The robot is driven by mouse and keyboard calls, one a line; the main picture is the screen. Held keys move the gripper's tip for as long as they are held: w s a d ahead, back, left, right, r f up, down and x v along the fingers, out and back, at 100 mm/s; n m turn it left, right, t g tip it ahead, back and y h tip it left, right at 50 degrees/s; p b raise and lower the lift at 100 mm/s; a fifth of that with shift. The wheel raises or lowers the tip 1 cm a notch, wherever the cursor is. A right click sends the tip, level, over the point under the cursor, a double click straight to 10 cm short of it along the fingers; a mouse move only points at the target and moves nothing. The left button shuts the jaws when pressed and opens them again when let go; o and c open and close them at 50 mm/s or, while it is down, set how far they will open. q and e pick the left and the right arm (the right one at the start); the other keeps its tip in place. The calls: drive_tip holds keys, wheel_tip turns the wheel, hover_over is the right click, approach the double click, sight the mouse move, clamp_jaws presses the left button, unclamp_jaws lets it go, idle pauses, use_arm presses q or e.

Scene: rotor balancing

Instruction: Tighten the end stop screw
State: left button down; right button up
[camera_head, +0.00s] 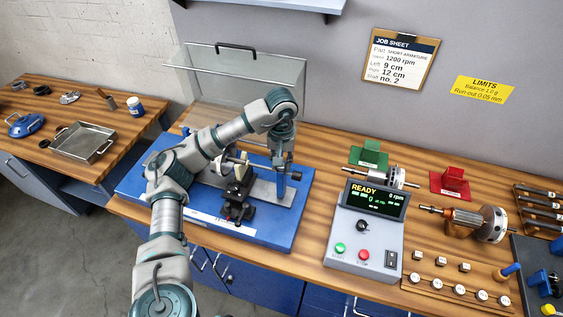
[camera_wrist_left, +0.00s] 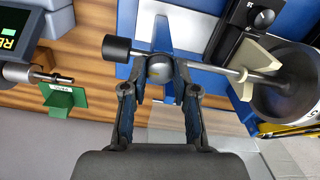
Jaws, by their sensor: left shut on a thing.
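My left gripper (camera_head: 280,166) reaches down at the right end of the blue balancing machine (camera_head: 275,229). In the left wrist view its two fingers (camera_wrist_left: 160,88) are closed around a grey rounded knob (camera_wrist_left: 159,68), which I take to be the end stop screw. A black cylindrical knob (camera_wrist_left: 117,48) sticks out sideways beside it on a thin rod; it also shows in the head view (camera_head: 296,176). A rotor (camera_wrist_left: 285,85) with a thin shaft lies on a pale support on the other side. My forearm hides part of the rotor in the head view. My right gripper is not in view.
A control box (camera_head: 366,237) showing READY stands right of the machine. Green (camera_head: 369,157) and red (camera_head: 451,183) stands, a second rotor (camera_head: 475,222) and a block of small weights (camera_head: 459,287) lie farther right. A clear hood (camera_head: 245,82) stands open behind.

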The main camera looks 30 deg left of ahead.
use_arm(q)
drive_tip(key=shift+w+a+r, duration=0.1)
drive_tip(key=shift+r, duration=0.05)
drive_tip(key=c, duration=1)
unclamp_jaws()
drive_tip(key=shift+c, duration=0.2)
drive_tip(key=shift+o, duration=0.8)
drive_tip(key=shift+f, duration=0.2)
drive_tip(key=shift+r, duration=0.3)
wheel_tip(320, 180, up, 11)
drive_tip(key=shift+r, duration=0.15)
drive_tip(key=shift+a, duration=0.1)
